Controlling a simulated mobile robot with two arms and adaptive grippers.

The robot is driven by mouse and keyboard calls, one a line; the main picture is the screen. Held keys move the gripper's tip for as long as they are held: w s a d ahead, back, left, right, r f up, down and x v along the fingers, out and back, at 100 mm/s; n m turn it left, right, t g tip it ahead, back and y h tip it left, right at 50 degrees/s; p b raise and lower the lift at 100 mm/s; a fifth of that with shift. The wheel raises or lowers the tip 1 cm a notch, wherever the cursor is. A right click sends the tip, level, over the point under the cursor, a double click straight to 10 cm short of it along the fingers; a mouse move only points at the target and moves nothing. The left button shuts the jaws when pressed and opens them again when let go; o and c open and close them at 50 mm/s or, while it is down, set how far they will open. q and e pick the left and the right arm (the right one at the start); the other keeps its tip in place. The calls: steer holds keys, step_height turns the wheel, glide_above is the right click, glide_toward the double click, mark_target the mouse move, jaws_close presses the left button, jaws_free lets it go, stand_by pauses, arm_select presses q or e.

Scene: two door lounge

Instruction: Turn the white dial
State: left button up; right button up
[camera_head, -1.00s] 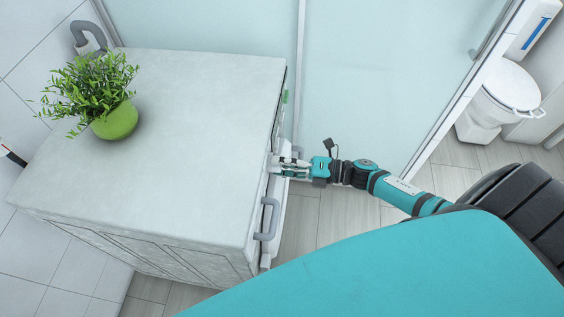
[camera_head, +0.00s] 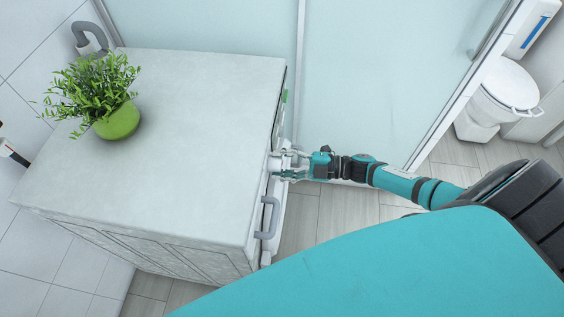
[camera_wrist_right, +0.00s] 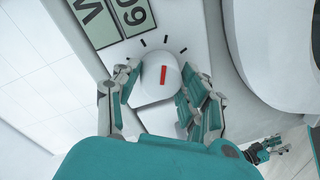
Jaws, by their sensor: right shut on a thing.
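The white dial (camera_wrist_right: 160,78) with a red mark sits on the white front panel of an appliance in the right wrist view. Its red mark points nearly straight up in that picture, tilted slightly right. My right gripper (camera_wrist_right: 153,96) is shut on the dial, with one finger on each side. In the head view my right gripper (camera_head: 284,164) is at the appliance's front, and the dial is mostly hidden by the fingers and counter edge. A small teal and dark gripper (camera_wrist_right: 264,149), apparently my left, shows at the wrist view's lower right; its jaws are unclear.
A grey display (camera_wrist_right: 112,20) and a round door (camera_wrist_right: 275,45) flank the dial. A grey handle (camera_head: 268,218) juts out nearby. A green potted plant (camera_head: 118,121) stands on the counter (camera_head: 190,130). A glass partition (camera_head: 375,80) stands behind my right arm.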

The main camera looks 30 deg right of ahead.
steer(key=shift+m, duration=0.6)
steer(key=o, duration=1.2)
steer(key=shift+c, duration=0.2)
steer(key=f+v, duration=0.1)
steer(key=v, duration=1.1)
steer(key=shift+r, duration=0.4)
steer(key=shift+w+f, duration=0.1)
